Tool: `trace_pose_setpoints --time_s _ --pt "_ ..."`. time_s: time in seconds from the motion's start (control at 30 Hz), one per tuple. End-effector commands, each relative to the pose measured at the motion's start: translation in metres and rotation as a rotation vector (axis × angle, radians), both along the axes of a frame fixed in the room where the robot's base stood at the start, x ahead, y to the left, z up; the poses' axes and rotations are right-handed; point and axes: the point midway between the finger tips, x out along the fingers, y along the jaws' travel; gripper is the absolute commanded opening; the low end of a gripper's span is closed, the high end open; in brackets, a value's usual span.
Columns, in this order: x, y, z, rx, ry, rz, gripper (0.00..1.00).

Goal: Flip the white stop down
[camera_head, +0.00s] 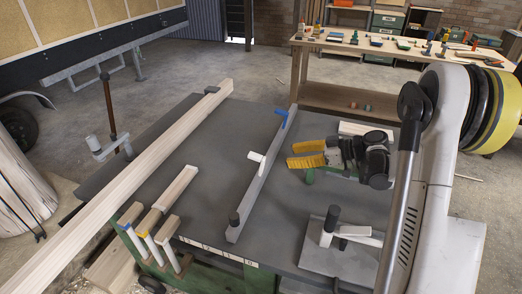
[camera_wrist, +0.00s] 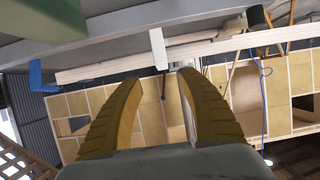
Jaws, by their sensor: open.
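The white stop (camera_head: 256,158) sits about midway along a narrow grey rail (camera_head: 262,182) on the workbench and sticks up above it. In the wrist view the white stop (camera_wrist: 158,48) is a pale block projecting from the rail's edge, ahead of the fingers and slightly left of centre between them. A blue stop (camera_head: 281,117) is at the rail's far end; it also shows in the wrist view (camera_wrist: 40,80). A black stop (camera_head: 234,218) is at the near end. My gripper (camera_head: 290,155), with yellow fingers, is right of the white stop, open, empty and apart from it.
A long timber beam (camera_head: 130,180) lies along the bench's left side. A plate with a black-knobbed handle (camera_head: 330,225) is at the right front.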

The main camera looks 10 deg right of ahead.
Motion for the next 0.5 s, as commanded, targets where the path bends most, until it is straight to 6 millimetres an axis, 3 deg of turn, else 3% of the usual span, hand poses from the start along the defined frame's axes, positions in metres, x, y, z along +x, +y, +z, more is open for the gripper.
trace_pose_setpoints --time_s 0.17,0.5 --pt "0.01 0.015 -0.01 0.0 -0.007 0.005 0.47" --pt "0.044 0.066 -0.036 0.0 -0.004 0.005 0.47"
